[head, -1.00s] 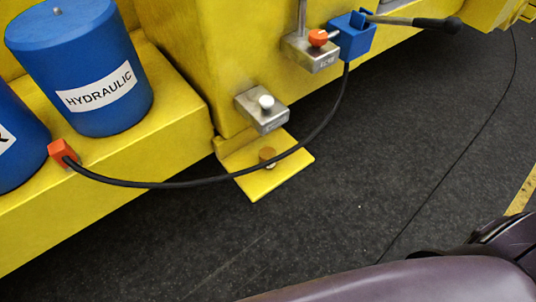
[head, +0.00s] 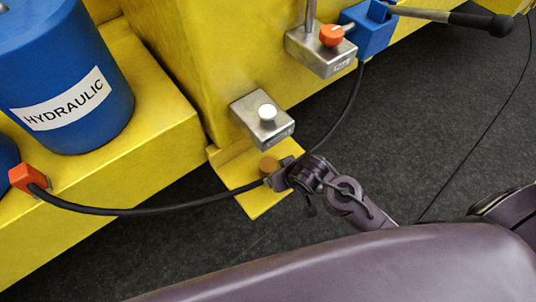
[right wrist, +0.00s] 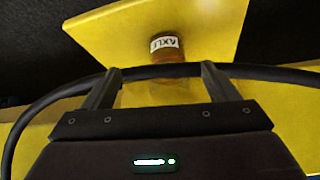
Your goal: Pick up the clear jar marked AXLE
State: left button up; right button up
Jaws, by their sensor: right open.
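The jar is small and brownish and stands on a yellow plate (head: 258,207) at the machine's foot. In the head view only its brown top (head: 268,165) shows clearly. In the right wrist view the jar (right wrist: 166,54) carries a white AXLE label, which appears upside down. My right gripper (head: 277,176) is right beside the jar in the head view. In the wrist view its open fingers (right wrist: 160,70) point toward the jar, one on each side of its line. Contact cannot be told. My left gripper is out of view.
A black hose (head: 150,211) crosses near the jar and passes across the finger area in the wrist view (right wrist: 85,84). A metal block (head: 262,122) with a white knob sits above. A blue HYDRAULIC canister (head: 75,65) stands left. Dark floor (head: 430,130) is open at right.

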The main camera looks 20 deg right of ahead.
aim_at(275, 165)
jog(key=w, duration=0.1)
jog(key=w+a, duration=0.1)
jog(key=w, duration=0.1)
jog(key=shift+w+a+r+t, duration=0.1)
jog(key=shift+w+a+t, duration=0.1)
jog(key=shift+a+t, duration=0.15)
jog(key=x, duration=0.7)
jog(key=shift+b, duration=0.35)
jog(key=c, duration=1.2)
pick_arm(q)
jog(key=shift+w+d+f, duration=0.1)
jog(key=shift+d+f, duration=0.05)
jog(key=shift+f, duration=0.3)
pick_arm(e)
jog(key=shift+c, duration=0.2)
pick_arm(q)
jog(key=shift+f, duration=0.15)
pick_arm(e)
jog(key=shift+r, duration=0.1)
